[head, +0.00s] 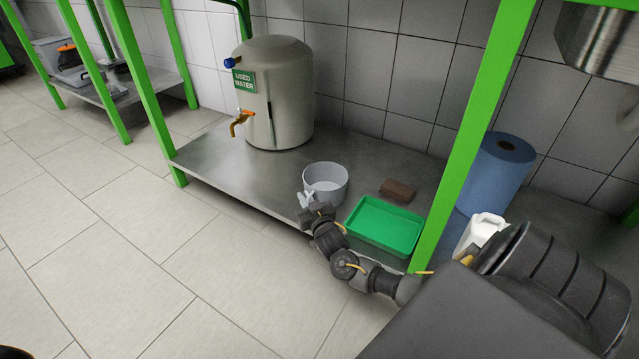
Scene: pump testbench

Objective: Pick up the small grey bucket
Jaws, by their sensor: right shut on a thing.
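The small grey bucket (327,184) is a light grey, round, open-topped vessel near the front edge of the low metal shelf (215,160). It looks upright and empty. My right gripper (306,199) is at the bucket's near left side, shut on its rim or wall. The exact contact is small in the picture. I cannot tell whether the bucket's base touches the shelf. My left gripper does not show.
A large tank (290,95) labelled "USED WATER" with a tap (240,118) stands behind left. A green tray (384,224), a brown block (398,190), a white container (482,232) and a blue roll (495,172) lie right. A green post (470,140) rises beside my right arm.

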